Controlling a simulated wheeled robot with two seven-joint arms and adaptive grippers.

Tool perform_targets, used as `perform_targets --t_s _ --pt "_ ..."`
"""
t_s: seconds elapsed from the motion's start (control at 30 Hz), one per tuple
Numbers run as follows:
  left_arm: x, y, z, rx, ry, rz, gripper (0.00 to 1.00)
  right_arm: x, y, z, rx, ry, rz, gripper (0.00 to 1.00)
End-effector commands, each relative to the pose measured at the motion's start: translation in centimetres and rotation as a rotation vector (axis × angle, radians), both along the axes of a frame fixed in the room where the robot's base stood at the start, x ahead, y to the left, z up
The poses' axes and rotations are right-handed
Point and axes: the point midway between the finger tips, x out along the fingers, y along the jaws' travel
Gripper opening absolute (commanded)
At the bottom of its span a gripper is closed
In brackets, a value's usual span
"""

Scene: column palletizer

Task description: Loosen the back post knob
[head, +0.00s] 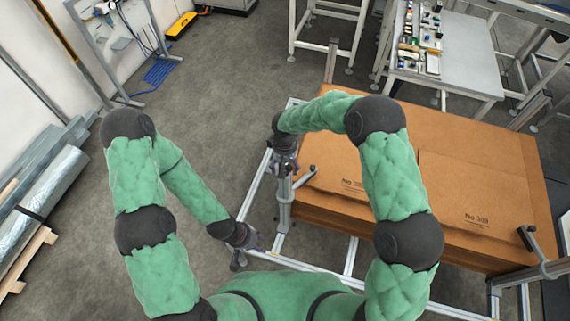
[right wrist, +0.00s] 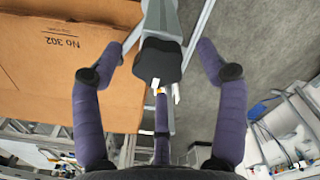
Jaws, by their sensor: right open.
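My right gripper (head: 285,165) is at the upper part of a grey metal post (head: 284,208) beside the cardboard stack. In the right wrist view its purple fingers (right wrist: 160,52) are spread open. A dark knob-like part (right wrist: 160,60) on the grey post sits between them, with a gap on both sides; I see no contact. A short arm with a dark end (head: 311,169) sticks out by this post. My left gripper (head: 240,256) hangs low by the frame's left rail; its fingers are too small to tell if open or shut.
Brown cardboard sheets (head: 470,175) are stacked right of the post. Another post with a dark-ended arm (head: 535,247) stands at the right. A metal rail frame (head: 257,195) surrounds the stack. A workbench (head: 455,60) stands at the back. The floor at the left is mostly clear.

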Motion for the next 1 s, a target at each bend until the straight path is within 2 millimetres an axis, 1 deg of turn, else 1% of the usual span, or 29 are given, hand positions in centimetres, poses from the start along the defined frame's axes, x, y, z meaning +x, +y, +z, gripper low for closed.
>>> perform_targets --t_s 0.1,0.33,0.53,0.57,0.8,1.0 --pt "0.0 0.01 0.07 0.0 0.0 0.0 0.4 -0.01 0.0 -0.38 0.0 0.0 0.0 0.74" --pt "0.0 0.0 0.05 0.0 0.0 0.0 0.4 -0.01 0.0 -0.41 0.0 0.0 0.001 0.74" --pt "0.0 0.0 0.05 0.0 0.0 0.0 0.4 -0.03 -0.01 -0.4 0.0 0.001 0.001 0.17" --pt "0.0 0.0 0.05 0.0 0.0 0.0 0.4 -0.04 -0.02 -0.4 0.0 0.001 0.001 0.16" --pt "0.0 0.0 -0.06 0.0 0.0 0.0 0.4 -0.07 -0.04 -0.46 -0.001 0.002 0.012 0.16" --pt "0.0 0.0 -0.64 0.0 0.0 0.0 0.4 -0.07 -0.06 -0.55 -0.001 0.002 0.078 0.15"
